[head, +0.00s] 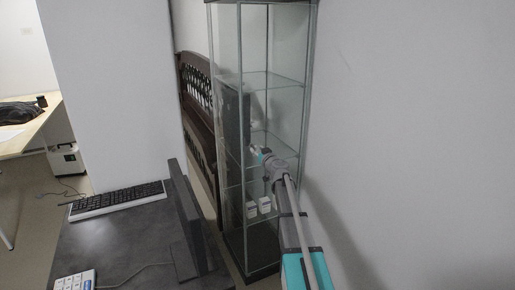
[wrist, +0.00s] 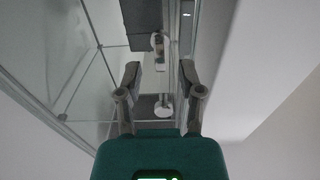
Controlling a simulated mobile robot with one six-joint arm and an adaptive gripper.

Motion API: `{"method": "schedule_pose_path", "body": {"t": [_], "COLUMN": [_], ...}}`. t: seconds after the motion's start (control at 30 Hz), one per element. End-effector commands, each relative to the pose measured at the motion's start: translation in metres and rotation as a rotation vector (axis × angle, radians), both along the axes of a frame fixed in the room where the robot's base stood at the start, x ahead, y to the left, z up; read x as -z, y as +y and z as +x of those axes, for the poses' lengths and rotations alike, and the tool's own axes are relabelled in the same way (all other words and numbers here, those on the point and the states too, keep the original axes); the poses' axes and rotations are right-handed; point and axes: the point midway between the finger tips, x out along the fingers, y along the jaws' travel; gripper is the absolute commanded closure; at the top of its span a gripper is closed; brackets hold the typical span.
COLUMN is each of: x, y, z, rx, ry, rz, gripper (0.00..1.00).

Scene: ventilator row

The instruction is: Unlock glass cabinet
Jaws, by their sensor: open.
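The glass cabinet (head: 275,60) stands upright near the middle of the head view, tall and narrow, with a grey metal frame, glass shelves and a dark base. Small white boxes (head: 258,208) sit low inside it. My gripper (head: 262,154) is in front of the cabinet at about mid height. I cannot make out a lock or key clearly.
A dark desk (head: 110,240) with a keyboard (head: 118,200), a monitor (head: 188,220) and a white phone or keypad (head: 75,281) stands at the left front. A dark carved wooden piece (head: 197,95) is beside the cabinet. A plain wall (head: 420,130) closes the right side.

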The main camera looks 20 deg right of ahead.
Motion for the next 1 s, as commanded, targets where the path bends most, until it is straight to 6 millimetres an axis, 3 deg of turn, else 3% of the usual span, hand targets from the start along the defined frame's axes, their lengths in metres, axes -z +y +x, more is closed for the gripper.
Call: {"method": "schedule_pose_path", "body": {"t": [0.03,0.23,0.7,0.97,1.0], "x": [0.000,0.000,0.000,0.000,0.000], "y": [0.000,0.001,0.002,0.002,0.002], "z": [0.010,0.028,0.033,0.033,0.033], "rx": [-0.001,0.000,0.000,-0.001,-0.001], "ry": [0.000,0.000,0.000,0.000,0.000], "rz": [0.000,0.000,0.000,0.000,0.000], "gripper": [0.51,0.51,0.51,1.00,1.00]}}
